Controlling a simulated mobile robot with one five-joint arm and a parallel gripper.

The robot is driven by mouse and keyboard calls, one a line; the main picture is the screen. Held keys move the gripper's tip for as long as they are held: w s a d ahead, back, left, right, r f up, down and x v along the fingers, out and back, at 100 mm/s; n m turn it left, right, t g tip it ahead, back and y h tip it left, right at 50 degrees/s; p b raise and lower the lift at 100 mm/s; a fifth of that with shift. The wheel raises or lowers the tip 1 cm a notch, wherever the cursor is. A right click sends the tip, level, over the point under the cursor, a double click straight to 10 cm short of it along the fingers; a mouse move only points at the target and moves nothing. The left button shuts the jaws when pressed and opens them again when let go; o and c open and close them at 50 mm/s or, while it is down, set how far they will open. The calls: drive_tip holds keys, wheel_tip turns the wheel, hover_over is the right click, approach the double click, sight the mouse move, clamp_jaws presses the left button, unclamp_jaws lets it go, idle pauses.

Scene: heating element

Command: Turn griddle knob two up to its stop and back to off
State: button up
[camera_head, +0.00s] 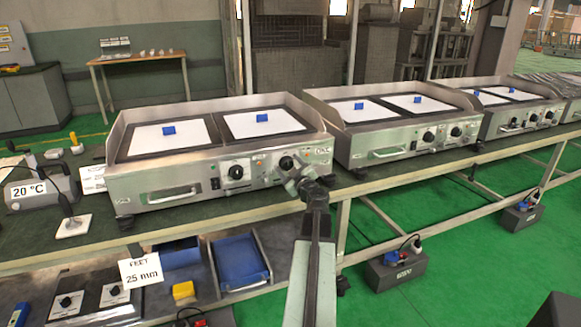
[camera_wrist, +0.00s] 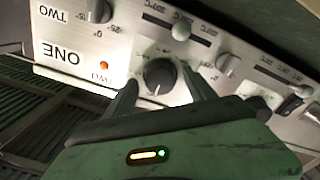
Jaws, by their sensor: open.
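The nearest griddle (camera_head: 150,190) stands on the bench, with two dark round knobs on its front panel. Knob two (camera_head: 286,163) is the right one, and my gripper (camera_head: 302,177) is right in front of it. In the wrist view, which is upside down, knob two (camera_wrist: 159,75) is a dark knob beside a "TWO" label and a lit orange lamp (camera_wrist: 104,65). My gripper (camera_wrist: 160,80) is open there, one finger on each side of the knob. Whether the fingers touch it is not clear. The knob's exact pointer angle is too small to read.
The left knob (camera_head: 236,172) sits beside knob two on the same panel. A second griddle (camera_head: 400,145) stands close on the right. Blue blocks (camera_head: 169,129) lie on the pale plates. A 20 °C box (camera_head: 40,190) and a probe stand at left. Green floor in front is partly free.

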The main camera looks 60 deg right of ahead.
drive_tip(key=v, duration=0.7)
drive_tip(key=shift+s+a, duration=0.2)
drive_tip(key=shift+s, duration=0.1)
